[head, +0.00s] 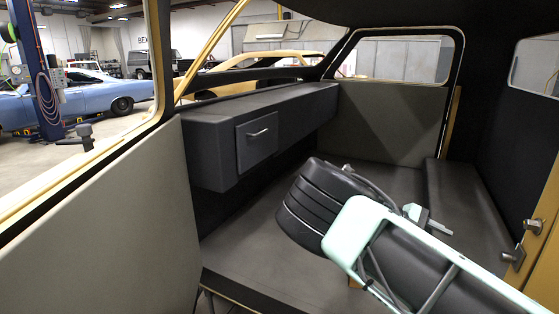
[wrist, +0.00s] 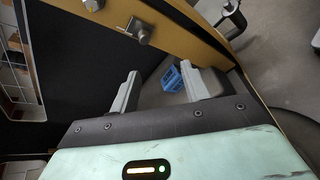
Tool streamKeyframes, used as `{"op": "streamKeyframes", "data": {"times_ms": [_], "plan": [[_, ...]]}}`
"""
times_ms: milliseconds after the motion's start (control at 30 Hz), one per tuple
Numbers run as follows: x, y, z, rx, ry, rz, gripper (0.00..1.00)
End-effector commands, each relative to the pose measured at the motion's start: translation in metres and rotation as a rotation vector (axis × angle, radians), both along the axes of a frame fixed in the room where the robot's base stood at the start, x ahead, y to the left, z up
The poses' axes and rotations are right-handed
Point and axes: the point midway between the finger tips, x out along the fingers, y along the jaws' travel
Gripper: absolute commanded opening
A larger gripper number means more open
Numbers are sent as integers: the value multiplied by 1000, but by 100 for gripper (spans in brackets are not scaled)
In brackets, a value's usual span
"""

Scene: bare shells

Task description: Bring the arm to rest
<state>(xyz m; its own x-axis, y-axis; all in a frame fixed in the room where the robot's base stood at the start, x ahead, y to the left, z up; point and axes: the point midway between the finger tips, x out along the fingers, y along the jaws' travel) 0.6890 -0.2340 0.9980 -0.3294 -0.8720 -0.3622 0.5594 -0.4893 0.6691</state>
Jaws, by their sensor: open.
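My gripper (wrist: 163,80) shows in the wrist view with its two grey fingers spread apart. Nothing is held between them. In the head view my black and mint-green arm reaches across the lower right, inside the bare vehicle shell. The arm largely hides the end of my gripper there.
A dashboard with a closed drawer (head: 257,139) runs along the shell's left side. A dark bench (head: 467,200) lies at the right. A yellow post (head: 545,215) with metal latches stands near my arm. In the wrist view, a blue crate (wrist: 172,79) sits beyond the fingers.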

Motion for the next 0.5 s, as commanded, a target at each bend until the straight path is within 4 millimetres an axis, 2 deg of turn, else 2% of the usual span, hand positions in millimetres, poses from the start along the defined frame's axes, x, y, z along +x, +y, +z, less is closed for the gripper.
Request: {"op": "streamKeyframes", "data": {"times_ms": [133, 267, 367, 500], "plan": [[-35, 28, -26, 238, -29, -69, 47], [-66, 73, -40, 452, -54, -110, 47], [-88, 114, -39, 603, -73, -121, 47], [-121, 172, -21, 795, -100, -112, 47]]}}
